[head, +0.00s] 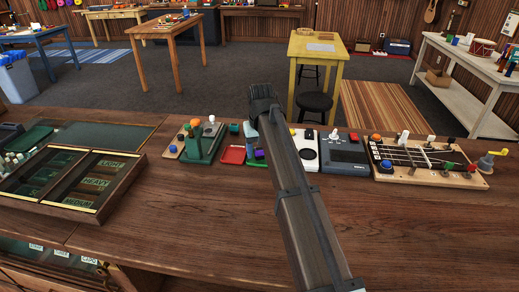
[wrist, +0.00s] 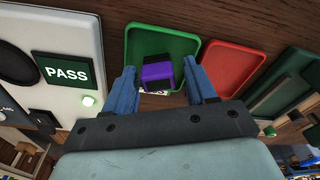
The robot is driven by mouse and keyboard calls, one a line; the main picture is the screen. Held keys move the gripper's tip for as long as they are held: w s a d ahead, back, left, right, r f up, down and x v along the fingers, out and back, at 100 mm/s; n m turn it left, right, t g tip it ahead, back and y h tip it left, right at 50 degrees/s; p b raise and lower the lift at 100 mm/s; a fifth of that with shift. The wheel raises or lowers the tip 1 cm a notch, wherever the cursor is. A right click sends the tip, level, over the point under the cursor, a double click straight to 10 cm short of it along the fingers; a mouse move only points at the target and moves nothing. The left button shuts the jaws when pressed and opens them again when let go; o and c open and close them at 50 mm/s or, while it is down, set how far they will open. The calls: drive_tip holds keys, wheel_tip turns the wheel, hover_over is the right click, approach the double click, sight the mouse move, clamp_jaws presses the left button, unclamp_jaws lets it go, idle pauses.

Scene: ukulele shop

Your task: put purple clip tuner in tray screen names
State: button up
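The purple clip tuner (wrist: 157,77) shows between my fingers in the wrist view, over the green tray (wrist: 148,40). In the head view the purple tuner (head: 259,154) appears low, at the green tray beside my arm. My gripper (wrist: 162,78) has its two blue fingers apart, one on either side of the tuner, and looks open. The tuner's underside is hidden. A screen reading PASS (wrist: 66,73) is on a white device at left in the wrist view.
A red tray (wrist: 232,66) lies beside the green one; it also shows in the head view (head: 232,155). A green stand with knobs (head: 201,145), a grey device (head: 343,152) and a fretted board (head: 415,158) share the counter. The counter's front is clear.

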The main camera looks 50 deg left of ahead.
drive_tip(key=shift+o, duration=0.2)
drive_tip(key=shift+w, duration=0.1)
drive_tip(key=shift+w+d+r, duration=0.1)
drive_tip(key=shift+r, duration=0.4)
wheel_tip(320, 180, up, 11)
drive_tip(key=d, duration=0.1)
drive_tip(key=shift+s+d+r, duration=0.15)
drive_tip(key=shift+s, duration=0.25)
